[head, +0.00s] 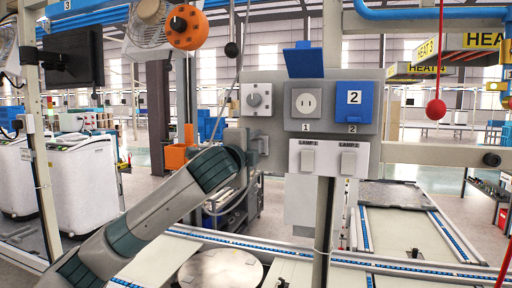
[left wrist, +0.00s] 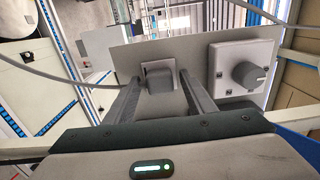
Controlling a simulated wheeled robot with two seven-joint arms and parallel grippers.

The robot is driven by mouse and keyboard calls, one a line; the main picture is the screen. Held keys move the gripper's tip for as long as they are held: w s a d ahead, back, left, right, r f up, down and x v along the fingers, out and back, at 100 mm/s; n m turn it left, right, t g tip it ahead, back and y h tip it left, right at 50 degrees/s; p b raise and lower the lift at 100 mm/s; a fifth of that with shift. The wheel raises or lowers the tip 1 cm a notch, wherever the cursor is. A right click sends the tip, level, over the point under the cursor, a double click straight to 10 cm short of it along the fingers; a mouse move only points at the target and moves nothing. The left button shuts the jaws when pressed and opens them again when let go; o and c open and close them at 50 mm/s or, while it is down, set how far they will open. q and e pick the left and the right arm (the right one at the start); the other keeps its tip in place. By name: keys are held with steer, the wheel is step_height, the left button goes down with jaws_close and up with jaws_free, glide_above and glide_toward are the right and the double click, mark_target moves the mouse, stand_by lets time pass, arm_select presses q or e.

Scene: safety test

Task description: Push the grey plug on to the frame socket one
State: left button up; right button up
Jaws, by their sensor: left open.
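The grey plug (left wrist: 160,79) is a small dark grey block at the lower left of the wall panel (head: 271,83). In the left wrist view it sits between the two fingers of my left gripper (left wrist: 159,84), with a gap on each side. The gripper is open and holds nothing. In the head view my left gripper (head: 250,152) is at the panel's lower left, below the rotary knob (head: 256,99). Socket one (head: 305,102) is a grey frame with a white face; its blue lid (head: 303,60) is raised. My right gripper is not in view.
Socket two (head: 360,108) has its blue lid down. The lamp switches (head: 328,158) are under the sockets. The knob also shows right of the plug in the left wrist view (left wrist: 245,75). A grey cable (left wrist: 55,77) runs in from the left. A red ball (head: 436,109) hangs at right.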

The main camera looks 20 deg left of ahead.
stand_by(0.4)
arm_select(q)
jaws_close()
steer(key=shift+s, duration=0.1)
steer(key=shift+s, duration=0.95)
steer(key=shift+s, duration=0.1)
steer(key=shift+s+a, duration=0.15)
steer(key=shift+s, duration=1.65)
